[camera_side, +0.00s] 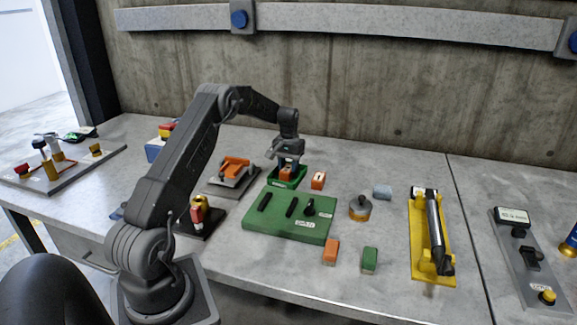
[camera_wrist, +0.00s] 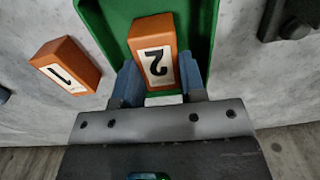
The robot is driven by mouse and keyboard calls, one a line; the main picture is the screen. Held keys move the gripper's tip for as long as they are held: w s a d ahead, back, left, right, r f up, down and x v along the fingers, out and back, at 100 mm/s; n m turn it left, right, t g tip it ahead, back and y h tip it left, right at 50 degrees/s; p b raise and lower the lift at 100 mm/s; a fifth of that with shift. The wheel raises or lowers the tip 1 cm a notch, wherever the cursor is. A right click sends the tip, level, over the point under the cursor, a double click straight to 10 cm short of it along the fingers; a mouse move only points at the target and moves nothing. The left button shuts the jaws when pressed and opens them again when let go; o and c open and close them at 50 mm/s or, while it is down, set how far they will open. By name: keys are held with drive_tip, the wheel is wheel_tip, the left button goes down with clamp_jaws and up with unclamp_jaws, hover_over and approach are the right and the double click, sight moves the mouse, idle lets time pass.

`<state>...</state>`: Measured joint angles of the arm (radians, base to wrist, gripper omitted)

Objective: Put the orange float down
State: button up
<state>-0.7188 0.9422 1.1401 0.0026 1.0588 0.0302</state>
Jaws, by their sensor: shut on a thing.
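My gripper (camera_side: 287,163) points down over the green tray (camera_side: 300,181) at the back of the table. Its two blue fingers (camera_wrist: 160,84) are shut on an orange block with a white label reading 2 (camera_wrist: 152,35), which I take as the orange float. The float also shows between the fingers in the side view (camera_side: 286,174). It is within the outline of the green tray (camera_wrist: 118,18), with tray floor visible around it. I cannot tell whether its underside touches the tray floor.
An orange block labelled 1 (camera_side: 318,180) lies just outside the tray; it also shows in the wrist view (camera_wrist: 66,66). A green board (camera_side: 285,228) with dark slots is in front.

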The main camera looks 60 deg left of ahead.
drive_tip(key=shift+f, duration=0.1)
drive_tip(key=o, duration=1)
